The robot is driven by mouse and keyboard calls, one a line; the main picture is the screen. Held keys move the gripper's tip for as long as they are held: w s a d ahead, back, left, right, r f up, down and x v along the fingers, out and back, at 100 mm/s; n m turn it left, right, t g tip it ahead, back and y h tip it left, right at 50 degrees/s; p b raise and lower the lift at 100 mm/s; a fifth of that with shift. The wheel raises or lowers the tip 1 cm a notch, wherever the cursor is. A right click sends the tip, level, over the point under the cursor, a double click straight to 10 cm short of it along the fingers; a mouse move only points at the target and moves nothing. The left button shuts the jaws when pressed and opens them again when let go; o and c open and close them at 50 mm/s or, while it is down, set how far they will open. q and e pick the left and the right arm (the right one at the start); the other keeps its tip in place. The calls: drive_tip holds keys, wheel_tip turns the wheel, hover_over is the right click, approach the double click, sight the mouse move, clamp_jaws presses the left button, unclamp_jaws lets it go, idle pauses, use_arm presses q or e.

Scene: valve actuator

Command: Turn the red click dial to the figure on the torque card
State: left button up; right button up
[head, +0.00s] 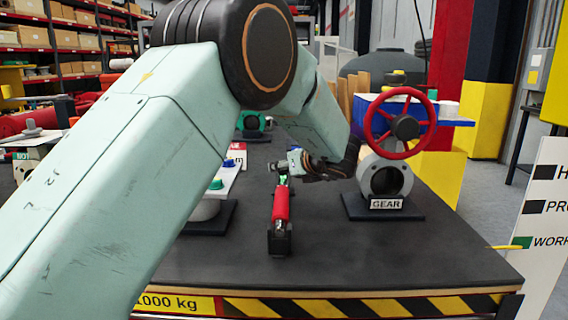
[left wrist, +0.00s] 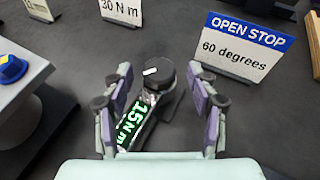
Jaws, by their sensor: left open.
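A tool with a red handle (head: 281,205) lies on the dark bench, its near end at a black block. In the left wrist view a black round knob (left wrist: 158,74) with a white mark sits at its end. Beside the knob a lit green display (left wrist: 131,122) reads 15 N m. My left gripper (left wrist: 160,70) is open, its fingers on either side of the knob with gaps. It also shows in the head view (head: 304,167), over the tool's far end. A white card (left wrist: 120,10) reads 30 N m, its top cut off. My right gripper is not in view.
An OPEN STOP card (left wrist: 240,46) reads 60 degrees, close to the right finger. A gear unit (head: 385,172) with a red handwheel (head: 402,98) stands right of my gripper. A pale block with a blue knob (left wrist: 11,68) stands left. The front of the bench is clear.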

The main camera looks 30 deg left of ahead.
use_arm(q)
drive_tip(key=shift+s+r, duration=0.15)
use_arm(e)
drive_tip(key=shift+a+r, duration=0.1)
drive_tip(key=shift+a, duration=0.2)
use_arm(q)
drive_tip(key=shift+c, duration=0.2)
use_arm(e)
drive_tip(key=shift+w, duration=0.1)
